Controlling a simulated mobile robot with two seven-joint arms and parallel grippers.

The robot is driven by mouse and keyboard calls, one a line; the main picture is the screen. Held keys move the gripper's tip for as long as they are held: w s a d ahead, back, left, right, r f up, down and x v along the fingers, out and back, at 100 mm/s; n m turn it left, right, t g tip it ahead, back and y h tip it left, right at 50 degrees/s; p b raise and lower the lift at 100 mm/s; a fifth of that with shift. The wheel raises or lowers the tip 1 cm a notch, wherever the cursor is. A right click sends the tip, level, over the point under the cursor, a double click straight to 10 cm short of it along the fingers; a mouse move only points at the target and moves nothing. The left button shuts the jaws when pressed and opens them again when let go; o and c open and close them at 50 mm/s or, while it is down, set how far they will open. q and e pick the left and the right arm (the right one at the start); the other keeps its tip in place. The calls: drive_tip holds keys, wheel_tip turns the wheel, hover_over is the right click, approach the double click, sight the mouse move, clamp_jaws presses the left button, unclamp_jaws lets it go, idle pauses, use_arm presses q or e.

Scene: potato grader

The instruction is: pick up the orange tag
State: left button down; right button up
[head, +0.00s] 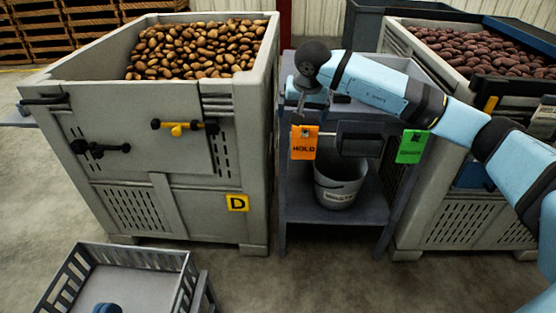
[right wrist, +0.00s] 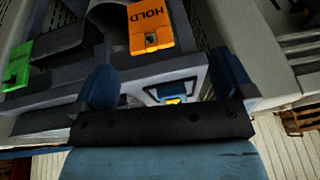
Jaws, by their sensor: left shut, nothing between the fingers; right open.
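The orange tag (head: 304,143), marked HOLD, hangs from the front edge of the grey stand (head: 283,190) in the head view. It also shows, upside down, at the top of the right wrist view (right wrist: 150,27), with a metal clip on it. My right gripper (right wrist: 166,72) is open with nothing between its blue fingers. The tag is beyond the fingertips and apart from them. In the head view my right arm reaches in from the right above the tag, and its wrist hides most of the gripper. My left gripper (head: 107,308) shows only at the bottom edge, shut and empty.
A green tag (head: 412,146) hangs at the stand's right. A bucket (head: 338,190) stands on its lower shelf. A large bin of brown potatoes (head: 130,185) is left, one of reddish potatoes (head: 450,215) right. A slatted grey crate (head: 185,280) is at the lower left, under my left gripper.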

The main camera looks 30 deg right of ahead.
sight(305, 131)
drive_tip(key=shift+h, duration=0.6)
drive_tip(key=b+x, duration=0.2)
drive_tip(key=x, duration=0.2)
drive_tip(key=d+b+x, duration=0.1)
drive_tip(key=x, duration=0.3)
drive_tip(key=w+d+r+b+x, duration=0.1)
drive_tip(key=b+x, duration=0.1)
drive_tip(key=x, duration=0.3)
drive_tip(key=shift+w+d+f+b, duration=0.1)
drive_tip(key=shift+d+f+b, duration=0.1)
drive_tip(key=shift+d+b, duration=0.1)
use_arm(q)
wheel_tip(305, 131, down, 8)
drive_tip(key=g, duration=0.2)
drive_tip(key=shift+d+m+g, duration=0.2)
drive_tip(key=shift+m+g, duration=0.1)
drive_tip(key=shift+g, duration=0.1)
drive_tip(key=shift+s, duration=0.1)
use_arm(e)
drive_tip(key=shift+c, duration=0.5)
drive_tip(key=c, duration=0.6)
